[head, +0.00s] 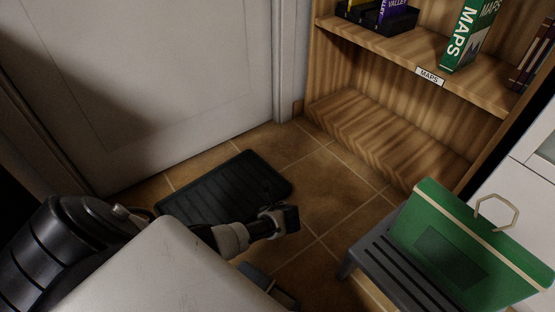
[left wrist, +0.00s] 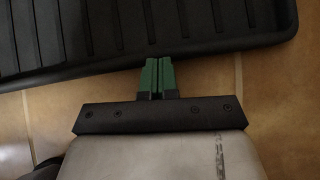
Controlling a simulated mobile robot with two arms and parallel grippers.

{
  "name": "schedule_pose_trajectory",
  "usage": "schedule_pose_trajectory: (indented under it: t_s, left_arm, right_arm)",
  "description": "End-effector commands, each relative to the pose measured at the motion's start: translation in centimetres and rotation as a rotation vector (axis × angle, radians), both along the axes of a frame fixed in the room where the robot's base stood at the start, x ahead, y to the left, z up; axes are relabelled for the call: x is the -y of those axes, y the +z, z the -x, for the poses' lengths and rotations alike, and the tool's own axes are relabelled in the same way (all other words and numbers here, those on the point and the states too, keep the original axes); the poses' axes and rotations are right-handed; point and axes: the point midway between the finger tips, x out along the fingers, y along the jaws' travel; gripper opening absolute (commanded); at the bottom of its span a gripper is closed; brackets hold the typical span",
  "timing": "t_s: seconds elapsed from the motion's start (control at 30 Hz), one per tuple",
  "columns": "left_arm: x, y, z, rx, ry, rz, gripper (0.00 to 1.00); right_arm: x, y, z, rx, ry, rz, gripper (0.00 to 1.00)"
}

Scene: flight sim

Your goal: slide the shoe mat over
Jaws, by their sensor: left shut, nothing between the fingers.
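The shoe mat (head: 228,188) is a black, ribbed tray with a raised rim. It lies on the tiled floor in front of the door, partly hidden by my left arm in the head view. In the left wrist view the mat (left wrist: 190,25) fills the top. My left gripper (left wrist: 158,62) has green fingers that are shut together with nothing between them. Their tips are at the mat's near rim, and I cannot tell whether they touch it. In the head view the left gripper (head: 287,219) is just right of the mat's near side. My right gripper is not in view.
A white door (head: 150,80) stands behind the mat. A wooden bookshelf (head: 395,130) with books is at the back right. A dark slatted stool (head: 375,262) with a green folder (head: 460,250) on it is at the front right. Bare tile (head: 335,185) lies right of the mat.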

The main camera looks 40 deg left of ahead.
Motion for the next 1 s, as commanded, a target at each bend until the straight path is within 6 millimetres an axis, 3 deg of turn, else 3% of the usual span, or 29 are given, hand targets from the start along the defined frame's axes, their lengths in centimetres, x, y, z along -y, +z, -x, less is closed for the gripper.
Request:
schedule_pose_trajectory:
  t_s: [0.1, 0.3, 0.83, 1.0]
  left_arm:
    - [-3.2, 0.0, -0.8, -0.001, 0.005, -0.005, 0.00]
    - [-5.5, -0.1, -1.4, -0.001, 0.003, -0.002, 0.00]
    - [-5.6, 0.4, -1.2, -0.004, 0.003, -0.002, 0.00]
    - [-5.5, 2.0, -0.8, -0.002, 0.004, -0.001, 0.00]
  right_arm:
    - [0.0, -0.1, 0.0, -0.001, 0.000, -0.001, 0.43]
    - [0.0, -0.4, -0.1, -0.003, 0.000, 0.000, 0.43]
    - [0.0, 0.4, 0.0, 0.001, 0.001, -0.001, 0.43]
    - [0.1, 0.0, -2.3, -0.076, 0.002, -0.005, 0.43]
